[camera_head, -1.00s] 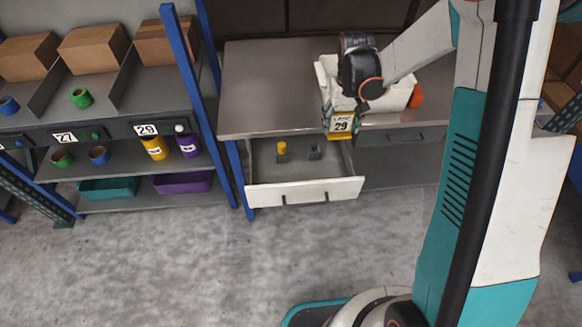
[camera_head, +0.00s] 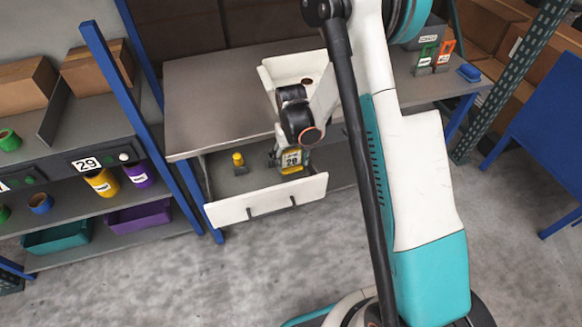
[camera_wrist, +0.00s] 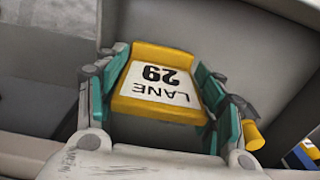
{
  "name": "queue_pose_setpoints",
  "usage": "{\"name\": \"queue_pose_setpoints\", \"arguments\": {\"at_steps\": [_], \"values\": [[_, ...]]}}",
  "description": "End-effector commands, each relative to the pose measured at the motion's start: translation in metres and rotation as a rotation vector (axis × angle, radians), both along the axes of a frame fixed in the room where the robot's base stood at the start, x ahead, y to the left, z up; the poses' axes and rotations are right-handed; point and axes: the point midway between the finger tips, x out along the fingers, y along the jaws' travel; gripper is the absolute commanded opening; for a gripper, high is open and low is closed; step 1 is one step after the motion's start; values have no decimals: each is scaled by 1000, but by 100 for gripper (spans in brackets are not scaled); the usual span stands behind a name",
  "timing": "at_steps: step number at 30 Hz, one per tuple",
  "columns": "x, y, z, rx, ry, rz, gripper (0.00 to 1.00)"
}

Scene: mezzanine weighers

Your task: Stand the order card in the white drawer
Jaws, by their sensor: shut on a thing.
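The order card (camera_head: 291,161) is yellow with a white label reading "LANE 29". In the wrist view the card (camera_wrist: 155,85) sits between the two teal fingers of my gripper (camera_wrist: 157,78), which is shut on it. In the head view my gripper (camera_head: 289,150) points down over the right part of the open white drawer (camera_head: 262,203), behind its front panel. The card looks roughly upright. I cannot tell whether its lower edge touches the drawer floor. The small grey holder in the drawer is hidden behind the card and gripper.
A yellow knobbed piece (camera_head: 238,160) stands in the drawer left of the card. A white bin (camera_head: 295,68) is on the metal table (camera_head: 205,95) above. Blue shelf posts stand left. Green and orange cards stand at the table's right.

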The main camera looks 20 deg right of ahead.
Motion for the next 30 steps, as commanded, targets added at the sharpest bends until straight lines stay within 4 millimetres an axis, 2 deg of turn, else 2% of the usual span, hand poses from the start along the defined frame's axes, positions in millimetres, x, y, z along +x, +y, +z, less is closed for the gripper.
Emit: {"name": "queue_pose_setpoints", "arguments": {"at_steps": [3, 6, 18, 19, 20, 30], "values": [[0, 0, -21, 0, 0, 0, 38], [0, 0, -34, 0, 0, 0, 38], [0, 0, -37, 0, 0, 0, 38], [0, 0, -37, 0, 0, 0, 66], [0, 0, -37, 0, 0, 0, 70], [0, 0, -36, 0, 0, 0, 70]]}}
